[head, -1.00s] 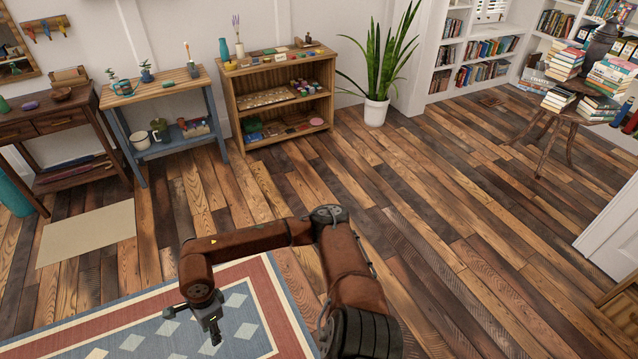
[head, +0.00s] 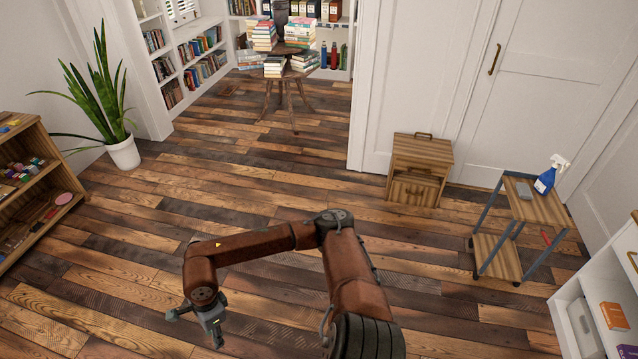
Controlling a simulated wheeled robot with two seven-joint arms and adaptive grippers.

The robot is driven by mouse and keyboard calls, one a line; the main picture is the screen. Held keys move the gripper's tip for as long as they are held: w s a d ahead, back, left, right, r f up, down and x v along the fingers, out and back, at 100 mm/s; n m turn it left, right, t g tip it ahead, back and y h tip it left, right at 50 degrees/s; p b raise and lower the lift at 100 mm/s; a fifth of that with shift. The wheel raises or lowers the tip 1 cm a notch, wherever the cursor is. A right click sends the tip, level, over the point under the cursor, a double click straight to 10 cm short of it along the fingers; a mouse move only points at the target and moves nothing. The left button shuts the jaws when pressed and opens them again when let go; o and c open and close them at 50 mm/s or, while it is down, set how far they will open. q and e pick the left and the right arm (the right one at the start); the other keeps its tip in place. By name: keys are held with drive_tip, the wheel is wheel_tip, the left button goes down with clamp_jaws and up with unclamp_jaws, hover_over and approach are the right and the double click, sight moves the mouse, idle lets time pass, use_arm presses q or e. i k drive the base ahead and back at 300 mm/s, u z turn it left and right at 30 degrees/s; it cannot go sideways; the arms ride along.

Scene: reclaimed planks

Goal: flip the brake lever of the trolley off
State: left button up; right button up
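The trolley (head: 538,206) stands at the right, a small wooden two-shelf cart with blue-grey metal legs on small casters. A small red piece (head: 546,238), which looks like the brake lever, shows near its right legs above the lower shelf; I cannot tell its position. My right gripper (head: 195,329) hangs over the floor at the lower left, its fingers spread and empty, far from the trolley. My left gripper is out of view.
A blue spray bottle (head: 546,178) and a grey block stand on the trolley. A wooden cabinet (head: 419,168) stands left of it, a white shelf unit (head: 598,300) in front at right. Plank floor between is clear.

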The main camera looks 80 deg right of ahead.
sight(542, 230)
drive_tip(key=z, duration=3.95)
drive_tip(key=i, duration=1.65)
